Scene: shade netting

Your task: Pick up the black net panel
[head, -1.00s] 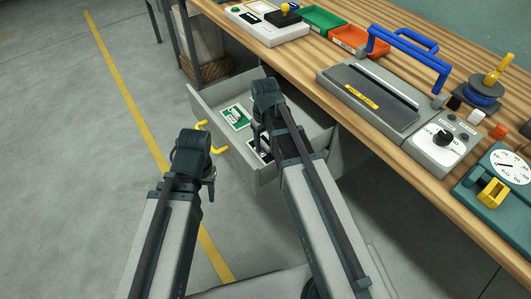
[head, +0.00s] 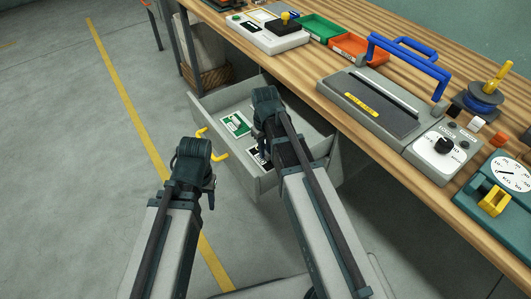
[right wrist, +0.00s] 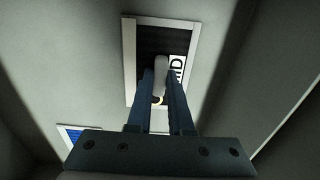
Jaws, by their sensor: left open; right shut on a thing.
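The black net panel (right wrist: 150,42) has a pale frame and a white label. It lies in the open grey drawer (head: 315,140). In the head view only a small part of it (head: 257,155) shows beside my right gripper (head: 260,132). In the right wrist view my right gripper (right wrist: 160,80) is shut on the pale grip tab of this panel. I cannot tell whether the panel is clear of the drawer floor. My left gripper (head: 193,158) is open and empty, in front of the drawer's left side.
A green and white panel (head: 234,123) lies in the drawer, left of my right gripper. Yellow handles (head: 214,146) stick out of the drawer front. The wooden bench (head: 300,72) above holds a blue-handled device (head: 375,100), trays and controls. The floor at left is clear.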

